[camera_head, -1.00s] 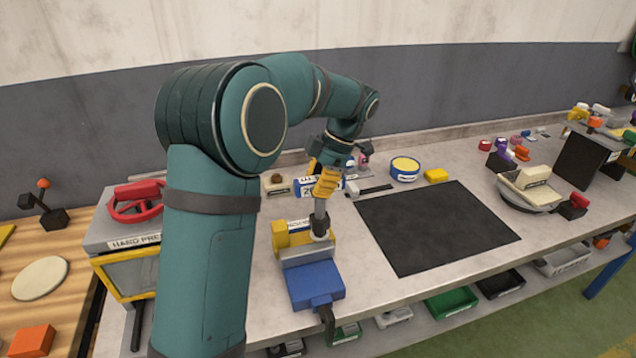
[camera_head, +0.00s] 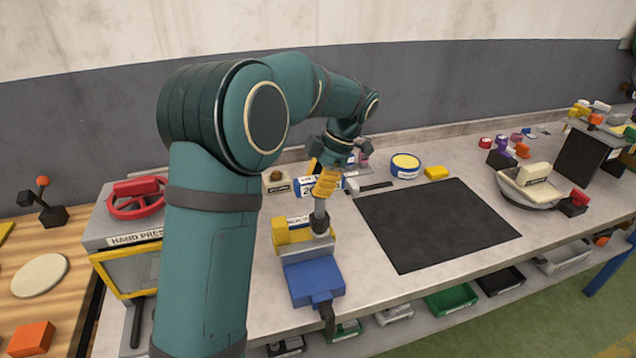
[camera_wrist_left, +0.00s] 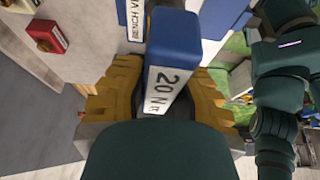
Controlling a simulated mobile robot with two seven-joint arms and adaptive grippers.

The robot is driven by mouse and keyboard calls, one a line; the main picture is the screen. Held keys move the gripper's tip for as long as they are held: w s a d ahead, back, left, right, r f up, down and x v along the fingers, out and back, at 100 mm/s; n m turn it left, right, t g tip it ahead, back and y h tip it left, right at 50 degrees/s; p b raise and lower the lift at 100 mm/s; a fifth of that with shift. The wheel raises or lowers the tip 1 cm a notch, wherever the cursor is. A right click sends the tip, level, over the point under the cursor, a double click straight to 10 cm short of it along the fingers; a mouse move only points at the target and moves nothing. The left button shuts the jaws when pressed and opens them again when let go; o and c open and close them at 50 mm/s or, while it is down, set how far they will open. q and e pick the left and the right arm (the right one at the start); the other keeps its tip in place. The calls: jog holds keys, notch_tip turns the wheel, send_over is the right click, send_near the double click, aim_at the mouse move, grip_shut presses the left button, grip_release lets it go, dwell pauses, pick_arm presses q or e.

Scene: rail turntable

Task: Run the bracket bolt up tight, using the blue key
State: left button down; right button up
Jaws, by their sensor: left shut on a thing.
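My left gripper (camera_head: 326,184) has yellow fingers and is shut on the blue key (camera_head: 304,185). In the left wrist view the key's blue handle (camera_wrist_left: 172,50), with a "20 N" label, lies between the two fingers. The grey shaft points down, and its dark socket end (camera_head: 320,226) meets the yellow bracket area (camera_head: 281,234) at the blue bench vise (camera_head: 313,279). The bolt is hidden under the socket, so I cannot tell how far it is seated. My right gripper is not in view.
A hand press (camera_head: 135,205) stands left of the vise. A black mat (camera_head: 437,225) lies to the right, with a blue and yellow round container (camera_head: 405,165) and a yellow block (camera_head: 436,173) behind it. Bins (camera_head: 450,301) sit below the bench edge.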

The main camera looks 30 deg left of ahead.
pick_arm(q)
jog(key=shift+f, duration=0.55)
jog(key=shift+b, duration=0.3)
jog(key=m+t, duration=0.1)
jog(key=m, duration=0.1)
jog(key=m+y+b, duration=0.1)
jog(key=m, duration=0.2)
jog(key=shift+w+a+t, duration=0.1)
jog(key=shift+t, duration=0.3)
jog(key=m, duration=0.2)
jog(key=m+t+b, duration=0.1)
jog(key=m, duration=0.1)
jog(key=shift+t+y, duration=0.3)
jog(key=shift+w+m+b, duration=0.1)
jog(key=shift+m+b, duration=0.2)
jog(key=shift+m, duration=0.3)
jog(key=shift+t, duration=0.3)
